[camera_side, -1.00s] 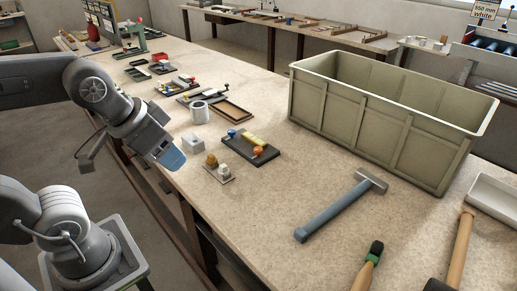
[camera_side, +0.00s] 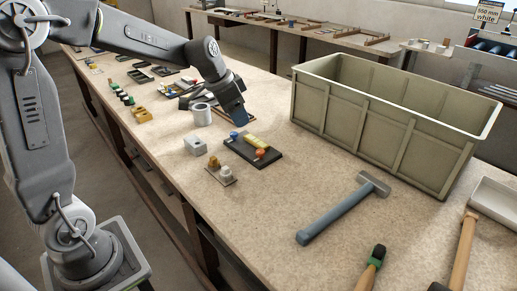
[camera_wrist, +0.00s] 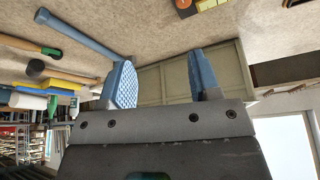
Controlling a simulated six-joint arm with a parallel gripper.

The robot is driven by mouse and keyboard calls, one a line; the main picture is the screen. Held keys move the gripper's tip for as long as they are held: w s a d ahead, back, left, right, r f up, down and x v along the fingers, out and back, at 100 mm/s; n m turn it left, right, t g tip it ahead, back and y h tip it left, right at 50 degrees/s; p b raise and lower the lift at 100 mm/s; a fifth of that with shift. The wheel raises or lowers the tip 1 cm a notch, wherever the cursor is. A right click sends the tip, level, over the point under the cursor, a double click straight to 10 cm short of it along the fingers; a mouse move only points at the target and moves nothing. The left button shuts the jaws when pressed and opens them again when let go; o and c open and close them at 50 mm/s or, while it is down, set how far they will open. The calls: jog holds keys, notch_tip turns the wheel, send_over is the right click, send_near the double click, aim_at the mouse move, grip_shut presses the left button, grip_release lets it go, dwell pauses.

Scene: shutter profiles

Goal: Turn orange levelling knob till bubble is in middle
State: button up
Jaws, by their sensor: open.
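A dark levelling plate (camera_side: 263,158) lies on the bench with a yellow bubble vial (camera_side: 250,141) along it. An orange knob (camera_side: 261,154) is at its near right end and a blue knob (camera_side: 233,135) at its far left end. The bubble is too small to make out. My gripper (camera_side: 237,117) is above the bench just beyond the blue knob, apart from the orange knob. In the wrist view my gripper (camera_wrist: 160,85) is open with nothing between its blue fingers. At that view's top edge, part of an orange-and-yellow item (camera_wrist: 205,4) shows.
A large green-grey crate (camera_side: 385,115) stands behind right. A blue-handled hammer (camera_side: 340,208) lies in front. A grey block (camera_side: 195,146), a small plate with knobs (camera_side: 220,177) and a metal cup (camera_side: 202,115) are left of the levelling plate. Bench between plate and hammer is clear.

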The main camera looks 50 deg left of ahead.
send_near(260, 151)
jog(key=shift+m, duration=0.4)
jog(key=x, duration=0.8)
jog(key=shift+w+f, duration=0.15)
jog(key=shift+f, duration=0.25)
jog(key=shift+c, duration=0.5)
jog(key=c, duration=0.8)
